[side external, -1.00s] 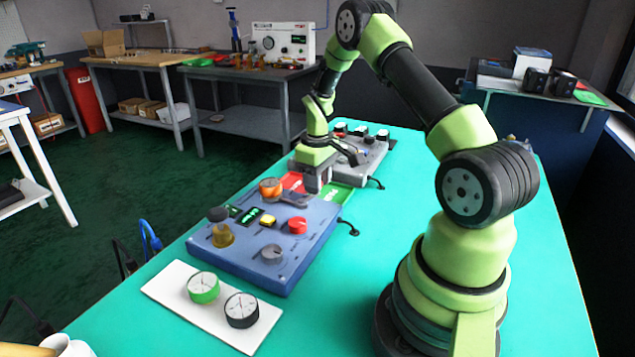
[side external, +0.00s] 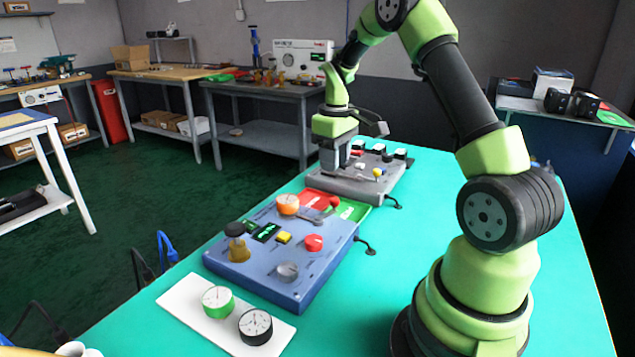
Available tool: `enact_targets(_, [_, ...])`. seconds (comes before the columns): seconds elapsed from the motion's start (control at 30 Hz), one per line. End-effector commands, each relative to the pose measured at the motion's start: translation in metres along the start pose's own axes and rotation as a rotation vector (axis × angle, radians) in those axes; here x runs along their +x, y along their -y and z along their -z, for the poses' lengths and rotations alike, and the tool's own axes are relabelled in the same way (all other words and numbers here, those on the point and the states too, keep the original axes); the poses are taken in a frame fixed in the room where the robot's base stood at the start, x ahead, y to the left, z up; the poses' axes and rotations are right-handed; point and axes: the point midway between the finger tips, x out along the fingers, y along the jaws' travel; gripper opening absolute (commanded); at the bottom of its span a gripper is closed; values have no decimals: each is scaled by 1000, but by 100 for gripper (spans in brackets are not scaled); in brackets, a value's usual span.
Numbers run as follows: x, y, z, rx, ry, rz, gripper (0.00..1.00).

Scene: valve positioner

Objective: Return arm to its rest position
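No held object can be made out. The blue valve panel (side external: 330,257) carries an orange knob (side external: 287,204), a red knob (side external: 313,242), a grey knob (side external: 287,271), a yellow button (side external: 284,238) and a black-topped brass part (side external: 238,250).
A white tray (side external: 178,295) holds a green dial (side external: 217,302) and a black dial (side external: 255,326).

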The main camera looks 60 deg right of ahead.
Motion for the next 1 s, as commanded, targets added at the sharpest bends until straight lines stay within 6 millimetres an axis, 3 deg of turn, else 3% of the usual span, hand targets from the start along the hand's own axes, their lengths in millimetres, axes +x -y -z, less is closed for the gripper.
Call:
enact_targets(0.17, [-48, 39, 0, 31, -93, -16, 34])
enact_targets(0.27, [-83, 75, -10, 65, -172, -11, 34])
enact_targets(0.5, [-141, 153, -62, 149, -360, 61, 34])
enact_targets(0.63, [-155, 185, -100, 192, -449, 133, 34])
enact_targets(0.8, [-157, 210, -143, 237, -528, 234, 34])
enact_targets(1.0, [-153, 221, -166, 267, -565, 302, 34])
